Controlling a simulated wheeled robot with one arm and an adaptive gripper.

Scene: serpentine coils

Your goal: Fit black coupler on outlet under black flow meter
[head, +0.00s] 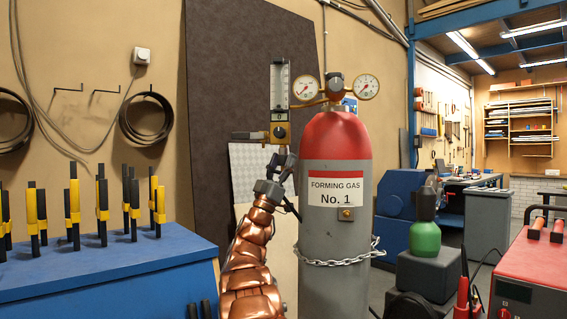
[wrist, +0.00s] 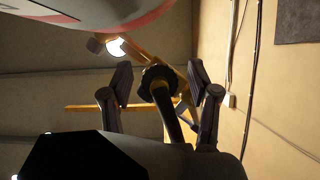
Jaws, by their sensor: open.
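The flow meter (head: 279,85), a clear tube in a dark upright frame, stands on a brass block left of the cylinder's gauges. Its outlet is at the underside, just above my gripper (head: 281,158), and is mostly hidden there. In the wrist view my gripper (wrist: 162,88) is open, one finger on each side of a round black coupler (wrist: 157,77). A dark hose (wrist: 176,118) runs from the coupler towards the camera. The coupler lies against the brass part (wrist: 138,56); I cannot tell how fully it is seated. Clear gaps show between the fingers and the coupler.
A red and grey gas cylinder (head: 335,235), chained, stands close right of my arm. A blue cabinet (head: 110,270) with several black and yellow holders is at the left. A red machine (head: 525,275) is at the right. A dark panel (head: 225,90) stands behind.

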